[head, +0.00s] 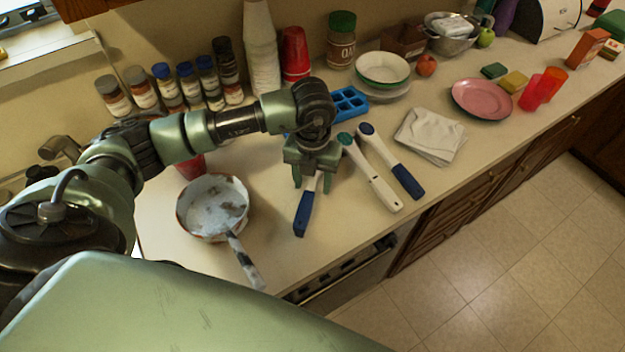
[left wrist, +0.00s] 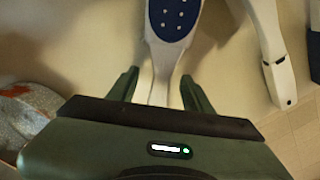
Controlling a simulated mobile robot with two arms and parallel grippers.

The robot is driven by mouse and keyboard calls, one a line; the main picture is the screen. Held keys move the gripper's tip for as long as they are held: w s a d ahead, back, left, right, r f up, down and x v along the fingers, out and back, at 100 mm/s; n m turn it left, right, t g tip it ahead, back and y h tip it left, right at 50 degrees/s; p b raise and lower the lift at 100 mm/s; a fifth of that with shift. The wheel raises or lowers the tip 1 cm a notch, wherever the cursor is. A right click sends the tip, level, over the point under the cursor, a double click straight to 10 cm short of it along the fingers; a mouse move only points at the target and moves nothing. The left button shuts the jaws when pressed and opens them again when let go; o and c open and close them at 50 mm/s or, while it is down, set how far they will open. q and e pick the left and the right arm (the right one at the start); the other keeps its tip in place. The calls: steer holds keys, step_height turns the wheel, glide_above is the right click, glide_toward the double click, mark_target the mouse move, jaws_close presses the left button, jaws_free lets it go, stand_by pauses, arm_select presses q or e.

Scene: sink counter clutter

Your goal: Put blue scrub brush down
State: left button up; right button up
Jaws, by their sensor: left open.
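A blue scrub brush with a white neck lies under my left gripper (head: 312,181); its blue handle (head: 303,216) points to the counter's front edge. In the left wrist view its dark blue oval head with white dots (left wrist: 174,18) lies beyond the fingers. My left gripper is open, with its two fingers (left wrist: 160,88) on either side of the white neck, apart from it. Whether the brush rests fully on the counter is hard to tell. The gripper hides the brush's head in the head view. My right gripper is not in view.
A white-handled brush (head: 378,184) and another blue-handled brush (head: 397,170) lie just to the right. A worn saucepan (head: 192,229) stands at left. A blue tray (head: 350,102) is behind, a folded cloth (head: 431,136) further right. Bare counter (head: 275,250) shows in front.

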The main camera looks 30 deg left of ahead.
mark_target(312, 181)
arm_select(q)
steer(key=shift+r+b, duration=0.3)
steer(key=shift+r, duration=0.1)
step_height(312, 181, up, 11)
steer(key=b, duration=0.3)
steer(key=shift+r, duration=0.2)
